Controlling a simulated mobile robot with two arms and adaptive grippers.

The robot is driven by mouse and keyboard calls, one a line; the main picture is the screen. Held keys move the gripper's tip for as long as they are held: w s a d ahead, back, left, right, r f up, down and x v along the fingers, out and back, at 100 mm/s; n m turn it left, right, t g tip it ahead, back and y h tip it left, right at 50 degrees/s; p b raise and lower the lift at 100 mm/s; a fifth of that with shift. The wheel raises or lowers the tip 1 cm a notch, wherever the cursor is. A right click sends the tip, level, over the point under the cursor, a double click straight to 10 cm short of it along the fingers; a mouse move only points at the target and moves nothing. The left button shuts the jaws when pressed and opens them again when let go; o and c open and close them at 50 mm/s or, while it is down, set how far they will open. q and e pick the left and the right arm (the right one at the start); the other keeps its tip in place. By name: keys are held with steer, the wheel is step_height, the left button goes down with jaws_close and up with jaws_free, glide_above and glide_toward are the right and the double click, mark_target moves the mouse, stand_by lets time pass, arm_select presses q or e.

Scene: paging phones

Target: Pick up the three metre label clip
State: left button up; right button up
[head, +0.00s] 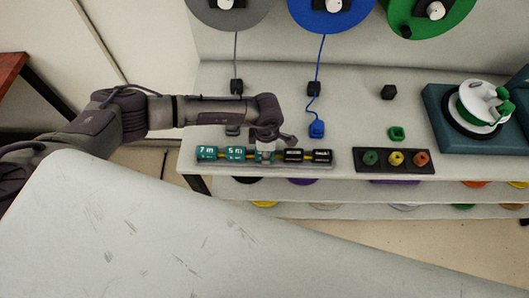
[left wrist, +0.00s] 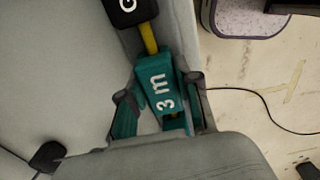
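The three metre label clip is a teal block with a white "3 m" (left wrist: 163,92), on a yellow rod in the left wrist view. In the head view the clip (head: 264,157) is partly hidden under my left gripper (head: 268,142), in the middle of a row of clips on the bench's front edge. In the left wrist view my left gripper (left wrist: 160,99) has one finger on each side of the clip. A gap shows between the left finger and the clip; the right finger is close to it, and contact is unclear. My right gripper is not in view.
Teal "7 m" (head: 207,153) and "5 m" (head: 235,153) clips sit left of it, black clips (head: 293,155) right. A dark tray with coloured knobs (head: 396,158) lies further right. Cables hang from reels behind, with a blue plug (head: 317,129) on the bench.

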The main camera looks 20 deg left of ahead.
arm_select(q)
steer(key=shift+c, duration=0.9)
steer(key=shift+r, duration=0.1)
